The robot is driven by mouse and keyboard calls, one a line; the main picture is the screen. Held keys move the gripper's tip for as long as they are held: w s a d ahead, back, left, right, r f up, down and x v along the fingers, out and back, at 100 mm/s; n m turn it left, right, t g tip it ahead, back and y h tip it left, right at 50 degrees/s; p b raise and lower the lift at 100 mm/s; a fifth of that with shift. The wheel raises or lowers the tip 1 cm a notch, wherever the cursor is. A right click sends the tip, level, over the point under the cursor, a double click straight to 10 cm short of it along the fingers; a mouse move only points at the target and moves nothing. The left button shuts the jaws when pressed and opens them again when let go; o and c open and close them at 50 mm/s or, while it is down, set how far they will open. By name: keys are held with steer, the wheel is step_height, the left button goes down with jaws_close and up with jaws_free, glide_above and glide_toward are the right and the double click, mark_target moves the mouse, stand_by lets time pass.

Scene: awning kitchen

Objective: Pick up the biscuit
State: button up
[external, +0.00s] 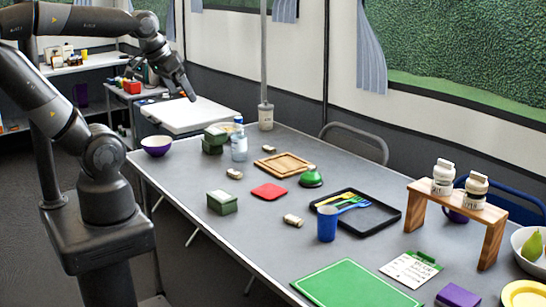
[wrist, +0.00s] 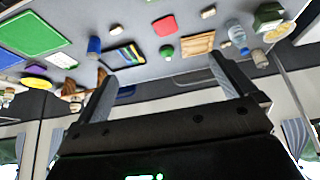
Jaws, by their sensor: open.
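Small tan pieces lie on the grey table: one (external: 234,174) near the green box and one (external: 293,220) left of the blue cup. Another small pale one (external: 267,148) lies behind the wooden board. They are too small for me to tell which is the biscuit. In the wrist view two small pale pieces show, one (wrist: 208,11) near the red mat and one (wrist: 117,29) near the blue cup. My gripper (external: 190,94) is raised over the far left end of the table, well apart from them. Its fingers (wrist: 162,68) are spread and empty.
The table holds a purple bowl (external: 156,146), green box (external: 222,202), clear bottle (external: 239,148), red mat (external: 269,191), wooden board (external: 296,161), blue cup (external: 327,224) and black tray (external: 381,221). A pole (external: 264,60) stands at the back edge. The front left strip is mostly clear.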

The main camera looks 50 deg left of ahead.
steer(key=shift+c, duration=0.6)
steer(key=c, duration=0.4)
steer(key=shift+o, duration=0.2)
steer(key=m+g, duration=0.6)
steer(key=m, duration=2.8)
glide_above(293, 218)
step_height(293, 218, down, 26)
step_height(293, 218, down, 11)
steer(key=shift+w+r, duration=0.1)
